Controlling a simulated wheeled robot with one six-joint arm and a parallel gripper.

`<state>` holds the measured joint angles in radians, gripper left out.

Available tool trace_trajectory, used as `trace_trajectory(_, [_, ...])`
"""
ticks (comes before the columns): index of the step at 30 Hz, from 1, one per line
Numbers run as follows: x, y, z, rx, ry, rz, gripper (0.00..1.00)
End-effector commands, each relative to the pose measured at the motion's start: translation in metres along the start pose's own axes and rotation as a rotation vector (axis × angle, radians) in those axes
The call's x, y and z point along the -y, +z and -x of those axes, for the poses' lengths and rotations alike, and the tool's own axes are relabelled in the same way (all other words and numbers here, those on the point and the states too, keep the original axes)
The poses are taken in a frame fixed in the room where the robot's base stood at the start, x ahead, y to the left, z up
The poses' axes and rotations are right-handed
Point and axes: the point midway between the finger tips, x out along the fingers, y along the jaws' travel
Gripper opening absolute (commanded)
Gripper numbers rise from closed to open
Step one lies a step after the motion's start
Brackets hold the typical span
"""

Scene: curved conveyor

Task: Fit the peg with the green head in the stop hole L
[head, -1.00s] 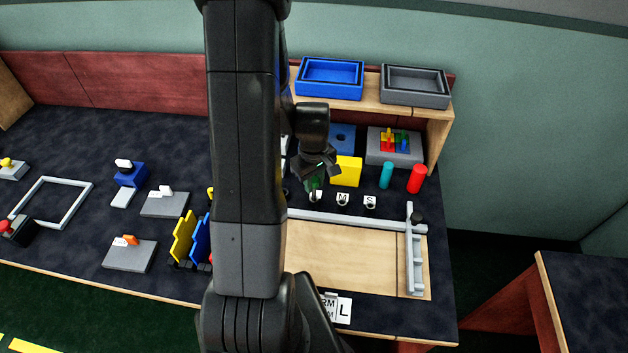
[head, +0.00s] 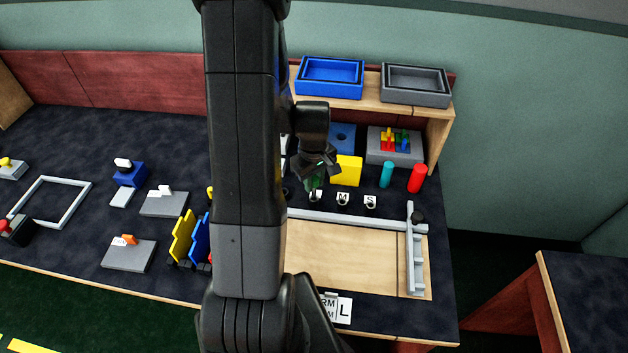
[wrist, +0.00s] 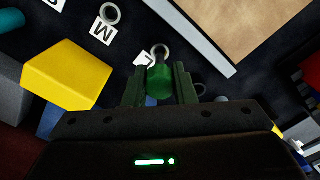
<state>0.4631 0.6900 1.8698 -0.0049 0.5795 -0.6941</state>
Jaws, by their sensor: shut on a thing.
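My gripper (head: 315,182) is shut on the green-headed peg (wrist: 160,82), just behind the row of labelled rings. In the wrist view the green head sits between the two fingers, and a narrower part points toward the metal ring (wrist: 161,51) of stop hole L. The white L label (wrist: 145,61) lies beside that ring. In the head view the L label (head: 316,196) shows just in front of my gripper. The peg's lower end is hidden, and I cannot tell whether it is in the ring.
The M hole label (head: 342,197) and S hole label (head: 370,201) lie to the right. A yellow block (head: 346,170), a teal cylinder (head: 386,175) and a red cylinder (head: 417,178) stand nearby. A grey rail (head: 350,219) runs in front, bordering a wooden panel (head: 340,255).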

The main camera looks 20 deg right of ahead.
Motion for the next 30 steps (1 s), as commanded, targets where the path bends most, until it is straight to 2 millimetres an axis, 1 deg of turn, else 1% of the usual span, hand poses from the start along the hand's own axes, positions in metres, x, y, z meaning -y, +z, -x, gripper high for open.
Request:
trace_trajectory(22, [-0.0001,-0.0001,0.0002,0.0,0.0,0.0,0.02])
trace_trajectory(30, [0.0,0.0,-0.005,0.0,0.0,0.0,0.02])
